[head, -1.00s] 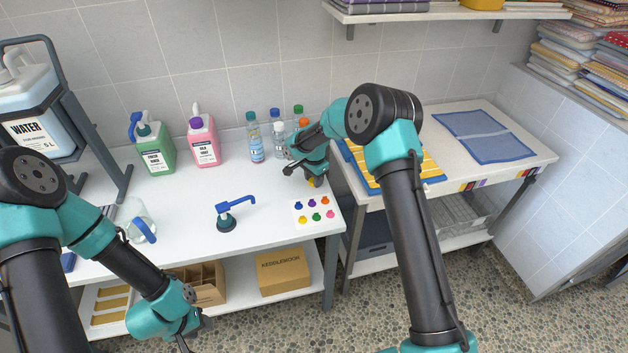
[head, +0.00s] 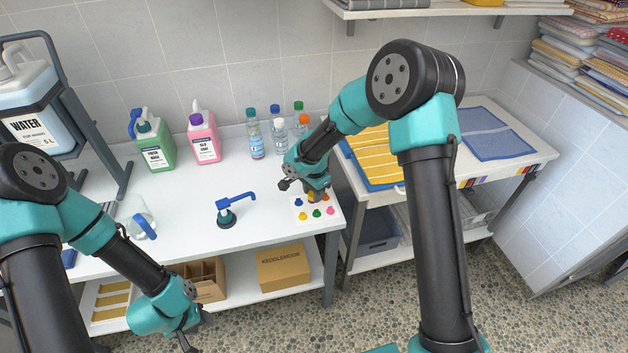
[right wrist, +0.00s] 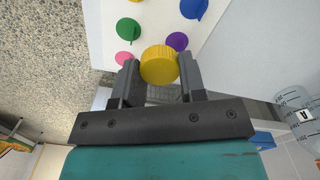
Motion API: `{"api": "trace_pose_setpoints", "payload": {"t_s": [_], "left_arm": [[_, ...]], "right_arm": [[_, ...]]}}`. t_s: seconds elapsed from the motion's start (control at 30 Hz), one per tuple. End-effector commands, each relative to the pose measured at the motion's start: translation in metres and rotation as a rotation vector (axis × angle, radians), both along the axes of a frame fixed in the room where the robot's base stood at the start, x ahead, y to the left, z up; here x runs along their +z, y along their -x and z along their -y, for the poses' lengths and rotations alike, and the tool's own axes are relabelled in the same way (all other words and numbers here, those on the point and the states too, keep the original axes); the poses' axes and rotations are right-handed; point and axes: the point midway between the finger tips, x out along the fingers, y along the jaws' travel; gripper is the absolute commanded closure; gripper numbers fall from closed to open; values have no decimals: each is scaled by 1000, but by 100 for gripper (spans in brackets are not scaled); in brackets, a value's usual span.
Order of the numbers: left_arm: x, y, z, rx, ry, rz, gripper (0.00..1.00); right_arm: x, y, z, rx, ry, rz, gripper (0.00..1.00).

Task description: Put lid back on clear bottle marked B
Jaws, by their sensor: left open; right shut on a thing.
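My right gripper (right wrist: 158,85) is shut on a round yellow lid (right wrist: 160,65) with a ribbed edge. In the head view this gripper (head: 314,193) is over the back part of a white card with coloured knobs, and hides some of it. A clear bottle (right wrist: 300,110) with measuring lines and a dark letter patch shows at the right edge of the right wrist view; I cannot read the letter surely. Clear bottles with teal (head: 255,140) and white (head: 279,138) caps stand by the wall. My left gripper (head: 190,340) is open and empty, low in front of the table.
The white card (head: 302,209) lies at the table's front right corner. A blue pump head (head: 227,213) stands mid-table. Green (head: 156,148) and pink (head: 204,138) jugs are at the back, a clear jug (head: 141,222) at left. The table's middle is mostly clear.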

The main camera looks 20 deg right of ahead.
Motion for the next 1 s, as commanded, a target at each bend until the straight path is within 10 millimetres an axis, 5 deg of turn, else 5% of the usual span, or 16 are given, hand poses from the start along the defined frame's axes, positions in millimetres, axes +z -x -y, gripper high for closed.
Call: {"api": "trace_pose_setpoints", "payload": {"t_s": [0.3,0.83,1.0], "left_arm": [[0,0,0,0,0,0,57],[0,0,0,0,0,0,57],[0,0,0,0,0,0,43]], "right_arm": [[4,37,-11,0,0,-1,83],[4,40,-12,0,0,0,83],[4,40,-12,0,0,0,83]]}}
